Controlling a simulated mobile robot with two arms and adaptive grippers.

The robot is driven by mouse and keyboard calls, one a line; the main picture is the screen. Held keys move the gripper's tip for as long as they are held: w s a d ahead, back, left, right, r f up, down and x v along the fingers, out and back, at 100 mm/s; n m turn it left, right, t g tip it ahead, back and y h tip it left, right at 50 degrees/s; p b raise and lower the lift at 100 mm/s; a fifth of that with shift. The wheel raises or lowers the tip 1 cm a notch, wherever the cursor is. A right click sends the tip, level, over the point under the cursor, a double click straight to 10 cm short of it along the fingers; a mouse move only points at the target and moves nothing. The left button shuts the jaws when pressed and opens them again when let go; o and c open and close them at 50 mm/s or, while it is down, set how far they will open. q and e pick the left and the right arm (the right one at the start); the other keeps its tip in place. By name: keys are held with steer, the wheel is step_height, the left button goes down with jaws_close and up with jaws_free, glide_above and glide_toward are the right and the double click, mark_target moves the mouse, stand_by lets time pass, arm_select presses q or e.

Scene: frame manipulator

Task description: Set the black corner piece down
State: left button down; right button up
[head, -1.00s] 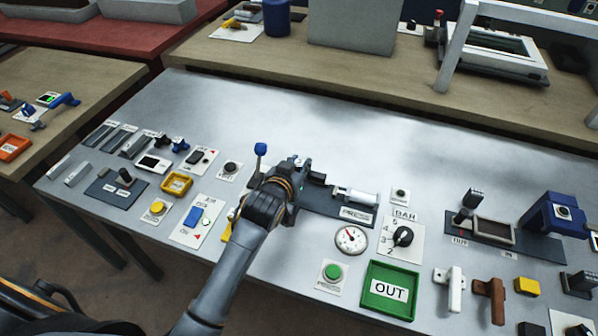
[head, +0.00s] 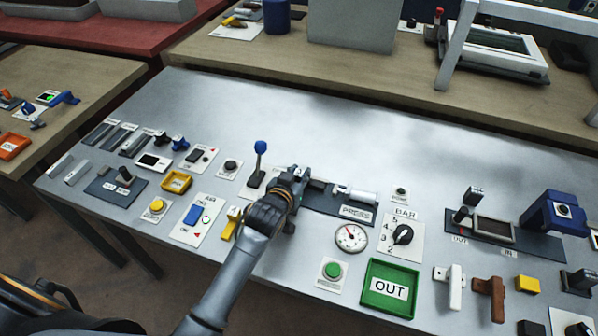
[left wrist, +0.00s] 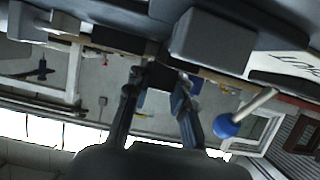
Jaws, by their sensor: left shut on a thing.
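My left gripper (head: 300,176) is over the left end of the dark PRESS fixture (head: 330,203). In the left wrist view its two fingers (left wrist: 163,88) are shut on a small black piece (left wrist: 158,76), which looks like the black corner piece. In the head view the gripper hides that piece. I cannot tell whether it touches the fixture. My right gripper is not in view.
A blue-knobbed lever (head: 260,148) stands just left of the gripper. It also shows in the left wrist view (left wrist: 227,127). A silver cylinder (head: 356,195) lies on the fixture's right. A gauge (head: 350,238) and green OUT tray (head: 373,308) are nearer. The table's back is clear.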

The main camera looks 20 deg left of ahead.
arm_select(q)
steer(key=c, duration=1.1)
jaws_free()
steer(key=shift+c, duration=0.2)
steer(key=shift+r, duration=0.3)
steer(key=v, duration=1.2)
steer(key=shift+r, duration=0.4)
